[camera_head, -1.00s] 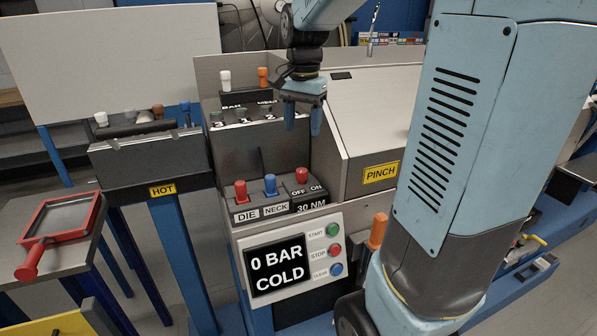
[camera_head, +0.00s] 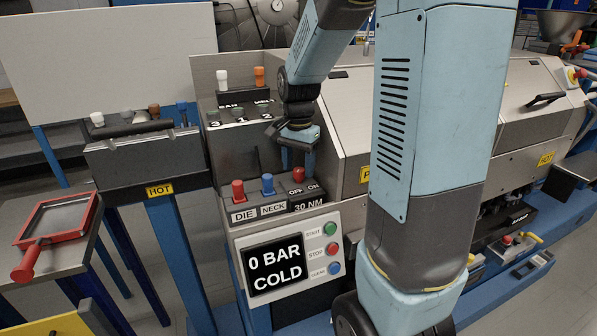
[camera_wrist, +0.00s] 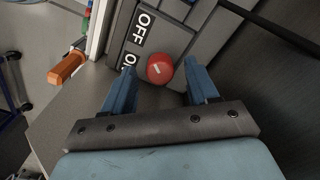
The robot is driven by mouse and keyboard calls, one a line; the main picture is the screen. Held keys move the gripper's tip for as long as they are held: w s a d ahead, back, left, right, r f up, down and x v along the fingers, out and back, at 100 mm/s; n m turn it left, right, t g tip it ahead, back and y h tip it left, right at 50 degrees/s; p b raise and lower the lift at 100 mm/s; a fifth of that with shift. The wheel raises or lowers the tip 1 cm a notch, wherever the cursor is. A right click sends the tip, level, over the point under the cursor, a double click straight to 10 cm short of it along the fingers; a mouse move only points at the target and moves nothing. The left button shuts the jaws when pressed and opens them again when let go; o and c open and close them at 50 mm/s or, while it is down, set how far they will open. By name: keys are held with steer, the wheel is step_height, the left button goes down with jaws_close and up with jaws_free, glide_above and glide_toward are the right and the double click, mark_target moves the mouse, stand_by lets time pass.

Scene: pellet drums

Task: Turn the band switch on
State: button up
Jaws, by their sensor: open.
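The switch with the OFF and ON labels has a red knob (camera_head: 298,174) on the dark panel step above the 30 NM label. In the wrist view the knob (camera_wrist: 160,68) is round, with a short white mark on its face. OFF reads clearly there and ON is partly hidden by a finger. I cannot tell for sure which label the mark points to. My gripper (camera_head: 297,162) is open, pointing down over the knob. In the wrist view the knob shows between the fingertips of my gripper (camera_wrist: 160,72); contact cannot be told.
A red DIE knob (camera_head: 238,190) and a blue NECK knob (camera_head: 268,184) stand close at left. The screen (camera_head: 275,267) below reads 0 BAR COLD, beside START, STOP and CLEAR buttons. A sloped housing (camera_head: 350,120) rises at right. A HOT-labelled box (camera_head: 145,160) stands farther left.

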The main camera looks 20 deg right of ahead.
steer(key=shift+f, duration=1.2)
steer(key=c, duration=1)
